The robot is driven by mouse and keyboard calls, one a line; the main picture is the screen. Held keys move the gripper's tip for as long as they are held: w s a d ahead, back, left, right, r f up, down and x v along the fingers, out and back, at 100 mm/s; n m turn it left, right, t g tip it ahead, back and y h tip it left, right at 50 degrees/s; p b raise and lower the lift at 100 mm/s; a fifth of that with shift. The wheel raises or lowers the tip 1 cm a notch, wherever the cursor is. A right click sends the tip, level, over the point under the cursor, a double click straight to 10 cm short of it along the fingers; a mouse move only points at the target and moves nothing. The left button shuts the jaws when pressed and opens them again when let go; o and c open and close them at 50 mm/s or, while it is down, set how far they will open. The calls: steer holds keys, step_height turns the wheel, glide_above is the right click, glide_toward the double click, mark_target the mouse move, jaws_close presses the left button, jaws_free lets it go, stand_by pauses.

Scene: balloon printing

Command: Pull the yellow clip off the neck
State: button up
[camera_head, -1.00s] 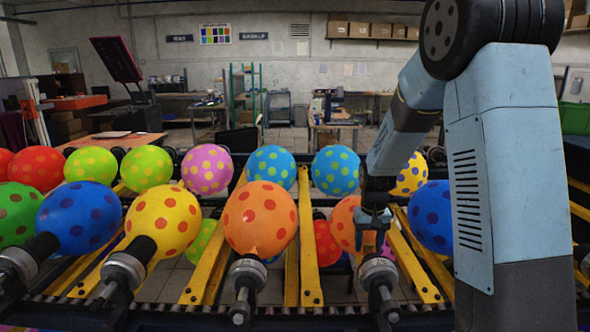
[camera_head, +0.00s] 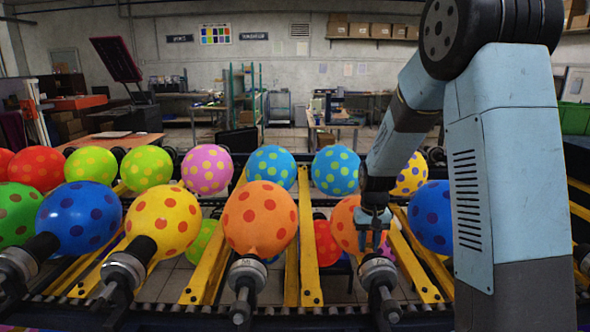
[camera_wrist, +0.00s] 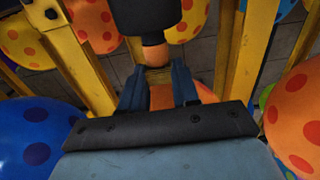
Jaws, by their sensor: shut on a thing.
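An orange balloon with red dots (camera_head: 345,222) lies at the right of the front row in the head view. My gripper (camera_head: 376,243) is at its neck, just above the front nozzle. In the wrist view the two fingers (camera_wrist: 159,92) stand on either side of orange material. A short orange neck (camera_wrist: 155,55) shows between the fingers and the black nozzle (camera_wrist: 147,15). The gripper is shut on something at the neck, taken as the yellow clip. The clip itself cannot be made out; the fingers hide it.
More dotted balloons flank the neck, a blue one (camera_wrist: 32,135) and an orange one (camera_wrist: 295,115) in the wrist view. Yellow rails (camera_head: 309,245) run between the balloons. Nozzles such as this one (camera_head: 246,285) line the front. Open air lies above the row.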

mark_target(368, 243)
step_height(368, 243, up, 10)
stand_by(1.9)
